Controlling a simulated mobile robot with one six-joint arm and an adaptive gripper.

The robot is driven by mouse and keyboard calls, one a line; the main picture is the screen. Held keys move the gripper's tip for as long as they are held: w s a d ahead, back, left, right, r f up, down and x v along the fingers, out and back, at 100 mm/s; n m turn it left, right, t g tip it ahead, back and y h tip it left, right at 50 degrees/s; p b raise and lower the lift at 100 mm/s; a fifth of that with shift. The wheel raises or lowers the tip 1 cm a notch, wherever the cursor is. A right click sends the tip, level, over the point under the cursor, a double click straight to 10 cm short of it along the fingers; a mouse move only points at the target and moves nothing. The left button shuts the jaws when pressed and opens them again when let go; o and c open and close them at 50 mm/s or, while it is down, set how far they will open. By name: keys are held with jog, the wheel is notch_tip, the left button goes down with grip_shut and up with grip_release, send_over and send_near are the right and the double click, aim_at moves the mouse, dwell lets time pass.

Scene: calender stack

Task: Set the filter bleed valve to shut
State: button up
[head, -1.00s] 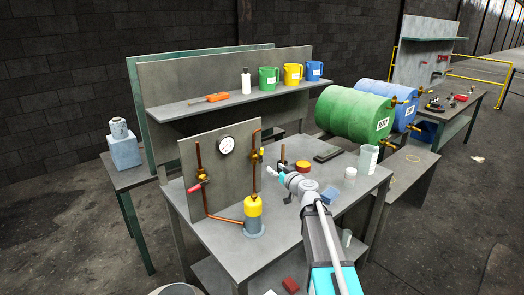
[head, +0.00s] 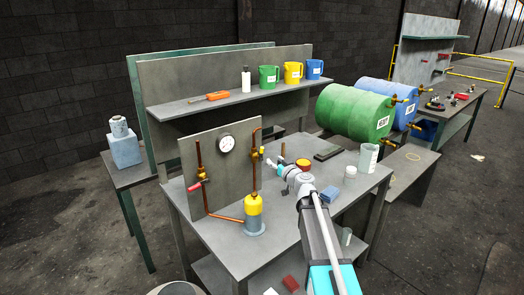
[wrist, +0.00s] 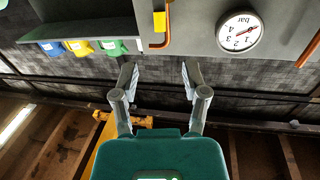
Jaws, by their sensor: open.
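A grey panel (head: 226,182) on the bench carries copper pipes, a gauge (head: 227,144) and two valves. One valve has a yellow handle (head: 262,151) on the right pipe; the other has a red handle (head: 195,186) on the left pipe. Which is the filter bleed valve is not labelled. A yellow-topped grey canister (head: 254,212) stands below the right pipe. My gripper (head: 268,161) is open and empty, just right of the yellow handle and apart from it. In the upside-down wrist view, my open fingers (wrist: 158,78) have the yellow handle (wrist: 159,21) beyond them, near the top edge.
The bench (head: 220,240) also holds a red-orange round item (head: 303,163), a dark flat block (head: 328,153), a blue block (head: 329,194) and a clear beaker (head: 368,158). A shelf (head: 230,101) with mugs is behind. The bench front is mostly clear.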

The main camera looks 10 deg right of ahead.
aim_at(262, 149)
jog(key=x, duration=1.1)
jog(key=shift+w, duration=0.15)
jog(key=shift+c, duration=0.3)
grip_shut()
